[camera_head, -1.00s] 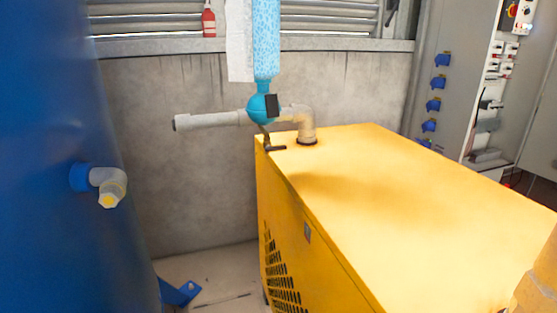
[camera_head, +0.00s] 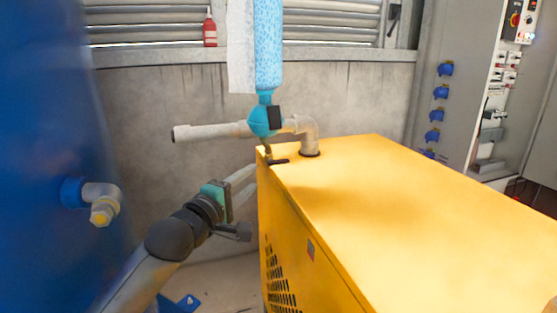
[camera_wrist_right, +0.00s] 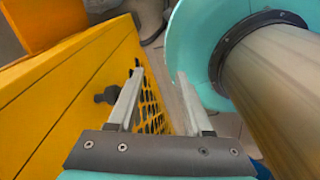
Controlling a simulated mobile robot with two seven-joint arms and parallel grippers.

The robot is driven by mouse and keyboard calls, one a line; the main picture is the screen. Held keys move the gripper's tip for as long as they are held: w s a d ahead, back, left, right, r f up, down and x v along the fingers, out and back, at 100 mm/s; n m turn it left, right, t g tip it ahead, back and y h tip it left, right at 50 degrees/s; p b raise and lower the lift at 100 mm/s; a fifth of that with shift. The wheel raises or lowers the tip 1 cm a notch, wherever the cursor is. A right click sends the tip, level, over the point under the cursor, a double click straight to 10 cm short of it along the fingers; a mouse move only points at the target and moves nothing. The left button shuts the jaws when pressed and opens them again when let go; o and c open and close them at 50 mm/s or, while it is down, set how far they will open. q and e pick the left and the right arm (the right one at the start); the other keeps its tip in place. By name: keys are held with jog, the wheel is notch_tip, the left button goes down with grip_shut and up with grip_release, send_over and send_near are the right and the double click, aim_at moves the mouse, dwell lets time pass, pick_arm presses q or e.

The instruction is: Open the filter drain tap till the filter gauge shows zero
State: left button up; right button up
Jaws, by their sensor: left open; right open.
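The filter is a teal rounded body (camera_head: 263,121) under a pale blue speckled column (camera_head: 268,45), on a grey pipe behind the yellow cabinet's far left corner. A small dark block (camera_head: 274,117) is on its side; I cannot read a gauge face. A dark lever (camera_head: 277,161), perhaps the drain tap, is below it at the cabinet's corner. My left gripper (camera_head: 250,178) is open, below and left of the lever, apart from it; its fingertips are near the cabinet edge. In the right wrist view my right gripper (camera_wrist_right: 155,80) is open and empty, over the cabinet's grille side.
The yellow cabinet (camera_head: 400,220) fills the lower right. A blue tank (camera_head: 45,120) with a grey elbow fitting (camera_head: 103,203) stands at the left. A concrete wall (camera_head: 150,105) is behind. A dark knob (camera_wrist_right: 105,95) is on the cabinet near my right fingers.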

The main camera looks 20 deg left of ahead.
aim_at(275, 161)
pick_arm(q)
jog(key=w+d, duration=0.1)
jog(key=w, duration=0.3)
jog(key=w+b, duration=0.1)
jog(key=w, duration=0.4)
jog(key=w+d, duration=0.1)
jog(key=w, duration=0.4)
jog(key=shift+d, duration=0.35)
jog(key=shift+s+f, duration=0.1)
grip_shut()
